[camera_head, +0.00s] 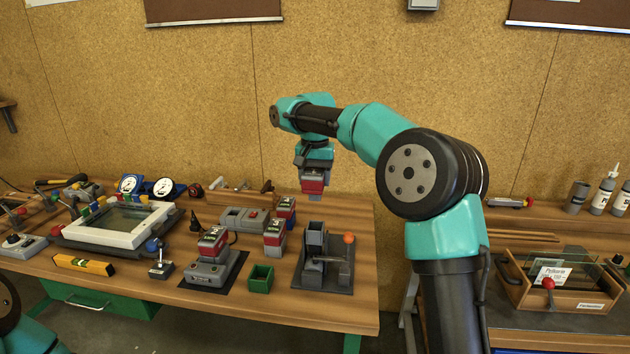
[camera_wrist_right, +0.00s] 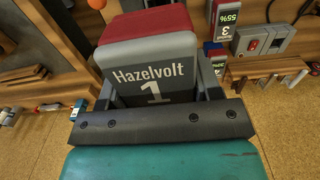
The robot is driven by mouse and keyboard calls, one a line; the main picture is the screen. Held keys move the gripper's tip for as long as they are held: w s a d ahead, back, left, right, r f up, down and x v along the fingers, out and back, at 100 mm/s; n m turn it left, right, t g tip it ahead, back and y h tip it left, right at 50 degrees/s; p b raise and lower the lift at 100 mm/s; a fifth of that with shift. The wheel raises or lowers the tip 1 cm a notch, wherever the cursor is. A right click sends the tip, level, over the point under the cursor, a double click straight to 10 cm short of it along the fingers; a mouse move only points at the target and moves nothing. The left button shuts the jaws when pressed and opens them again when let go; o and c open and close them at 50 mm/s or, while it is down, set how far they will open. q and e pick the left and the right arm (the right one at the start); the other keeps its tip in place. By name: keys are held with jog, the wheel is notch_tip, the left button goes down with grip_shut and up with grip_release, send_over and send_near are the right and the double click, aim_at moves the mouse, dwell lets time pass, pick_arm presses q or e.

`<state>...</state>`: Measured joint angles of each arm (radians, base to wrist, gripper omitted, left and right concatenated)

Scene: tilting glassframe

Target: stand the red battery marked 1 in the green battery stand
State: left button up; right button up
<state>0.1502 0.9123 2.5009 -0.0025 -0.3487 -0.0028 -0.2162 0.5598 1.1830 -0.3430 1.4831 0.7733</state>
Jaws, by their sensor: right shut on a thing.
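The red and grey battery marked 1 (camera_wrist_right: 150,70) fills the middle of the right wrist view, with "Hazelvolt 1" readable on its grey face. My right gripper (camera_head: 316,168) is shut on it. In the head view the battery (camera_head: 313,184) hangs in the air above the back right of the bench, clear of the things below. The green battery stand (camera_head: 260,279) is a small open box on the front of the bench, lower and to the left of the held battery. It looks empty. My left gripper is out of view.
A battery sits in the charger (camera_head: 207,272) left of the stand. Red and grey batteries (camera_head: 275,237) stand behind the stand. A grey lever fixture with an orange knob (camera_head: 348,239) is to its right. A glass frame (camera_head: 118,222) lies at the left.

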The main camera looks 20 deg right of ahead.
jog(key=shift+r, duration=1.1)
jog(key=shift+r, duration=0.2)
jog(key=a+f, duration=1.7)
jog(key=f, duration=0.1)
jog(key=shift+w+a+f, duration=0.15)
jog(key=shift+w+a, duration=0.05)
jog(key=shift+a, duration=0.05)
jog(key=shift+f, duration=2.9)
jog(key=shift+f, duration=2.7)
